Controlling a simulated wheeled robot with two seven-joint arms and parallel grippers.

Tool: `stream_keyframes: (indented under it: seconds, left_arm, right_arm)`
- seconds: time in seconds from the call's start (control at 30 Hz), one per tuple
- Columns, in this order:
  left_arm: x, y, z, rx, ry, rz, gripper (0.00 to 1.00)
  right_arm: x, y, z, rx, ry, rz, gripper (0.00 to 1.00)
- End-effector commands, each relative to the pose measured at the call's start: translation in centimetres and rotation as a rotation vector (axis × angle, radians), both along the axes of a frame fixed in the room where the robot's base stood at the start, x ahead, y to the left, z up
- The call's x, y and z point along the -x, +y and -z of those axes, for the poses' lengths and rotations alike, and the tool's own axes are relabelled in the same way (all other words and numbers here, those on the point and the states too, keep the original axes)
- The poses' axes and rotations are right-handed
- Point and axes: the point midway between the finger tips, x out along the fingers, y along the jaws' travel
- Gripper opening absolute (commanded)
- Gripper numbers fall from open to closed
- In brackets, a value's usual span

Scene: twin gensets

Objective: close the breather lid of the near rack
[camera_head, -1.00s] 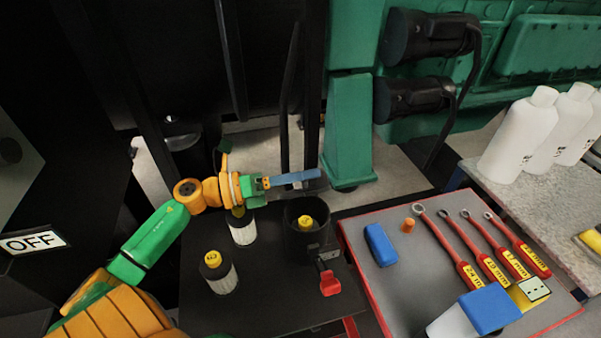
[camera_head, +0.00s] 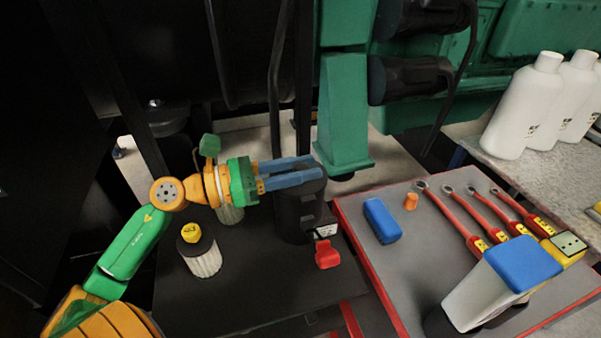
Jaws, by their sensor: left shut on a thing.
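The near rack's breather housing (camera_head: 296,222) is a black upright canister on the dark rack deck. Its black lid (camera_head: 312,186) lies across the top, and the filter inside is hidden. My left gripper (camera_head: 318,168) reaches in from the left, with its two blue fingers at the lid's top edge. It is shut on the lid; the fingertips partly hide the contact. A red latch (camera_head: 327,254) stands at the housing's lower right front. I cannot tell whether the lid is fully seated. My right gripper is out of view.
A pleated filter with a yellow cap (camera_head: 198,250) stands left of the housing; another is partly behind my gripper. A grey red-edged tray (camera_head: 405,265) at right holds a blue block (camera_head: 382,220), wrenches and a blue-topped white container (camera_head: 500,285). White bottles (camera_head: 525,105) stand beyond.

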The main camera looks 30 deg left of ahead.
Motion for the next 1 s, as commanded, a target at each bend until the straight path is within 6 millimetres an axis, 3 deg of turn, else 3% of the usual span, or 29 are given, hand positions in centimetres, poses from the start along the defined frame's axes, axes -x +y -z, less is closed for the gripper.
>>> stream_keyframes:
  seconds: [0.2, 0.67, 0.7, 0.77, 0.8, 1.0]
  left_arm:
    - [0.05, -0.09, 0.48, -0.035, -0.028, 0.001, 0.0]
    - [0.09, -0.14, 0.56, -0.043, -0.031, 0.003, 0.0]
    - [0.09, -0.15, 0.57, -0.043, -0.031, 0.004, 0.42]
    - [0.09, -0.14, 0.55, -0.043, -0.031, 0.003, 0.58]
    - [0.08, -0.13, 0.53, -0.043, -0.031, 0.003, 0.62]
    - [0.07, -0.1, 0.46, -0.042, -0.033, 0.002, 0.62]
  right_arm:
    - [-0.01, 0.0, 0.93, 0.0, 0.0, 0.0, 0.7]
    - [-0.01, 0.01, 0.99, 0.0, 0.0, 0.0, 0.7]
    - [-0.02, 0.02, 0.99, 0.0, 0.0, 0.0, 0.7]
    - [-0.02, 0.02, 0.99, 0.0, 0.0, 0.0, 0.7]
    - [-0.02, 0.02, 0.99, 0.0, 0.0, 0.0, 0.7]
    - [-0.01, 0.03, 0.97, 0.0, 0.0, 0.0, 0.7]
